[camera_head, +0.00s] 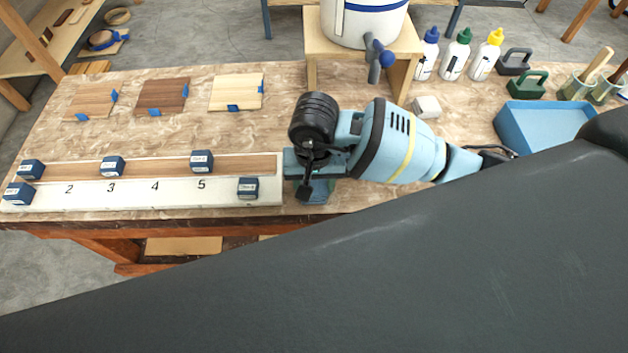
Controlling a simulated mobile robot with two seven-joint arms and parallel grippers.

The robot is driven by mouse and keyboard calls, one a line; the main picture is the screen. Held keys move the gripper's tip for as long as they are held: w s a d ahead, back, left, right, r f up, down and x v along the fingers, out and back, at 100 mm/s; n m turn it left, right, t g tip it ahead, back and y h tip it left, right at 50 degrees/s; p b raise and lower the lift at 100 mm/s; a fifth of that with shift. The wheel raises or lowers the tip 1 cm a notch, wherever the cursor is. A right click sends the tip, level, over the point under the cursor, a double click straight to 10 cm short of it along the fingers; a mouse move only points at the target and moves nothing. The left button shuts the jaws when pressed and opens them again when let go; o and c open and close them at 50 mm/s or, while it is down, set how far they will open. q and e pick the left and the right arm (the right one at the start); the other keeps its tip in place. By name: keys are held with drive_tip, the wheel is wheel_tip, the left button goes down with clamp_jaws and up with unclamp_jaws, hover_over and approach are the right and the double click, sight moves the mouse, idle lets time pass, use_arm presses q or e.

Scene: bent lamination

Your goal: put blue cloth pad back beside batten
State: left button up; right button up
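The batten is most likely the long brown wooden strip (235,168) on the left of the bench, behind a pale strip (130,195) marked with numbers. Several small dark blue blocks with white labels sit on and around these strips, one (202,161) near the 5 and one (248,187) near the right end. I cannot tell whether any of them is the blue cloth pad. A teal-blue piece (318,190) shows under the power tool, its nature unclear. Neither of my grippers shows. A large dark grey shape, likely my arm, covers the lower right.
A light blue power tool (392,143) lies against the strips' right end. Behind are a wooden stand (408,48) with a white container (362,22), several bottles (456,57) and a blue tray (530,128). Three wooden squares lie at back left. Bench between them and the strips is clear.

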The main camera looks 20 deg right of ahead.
sight(314, 185)
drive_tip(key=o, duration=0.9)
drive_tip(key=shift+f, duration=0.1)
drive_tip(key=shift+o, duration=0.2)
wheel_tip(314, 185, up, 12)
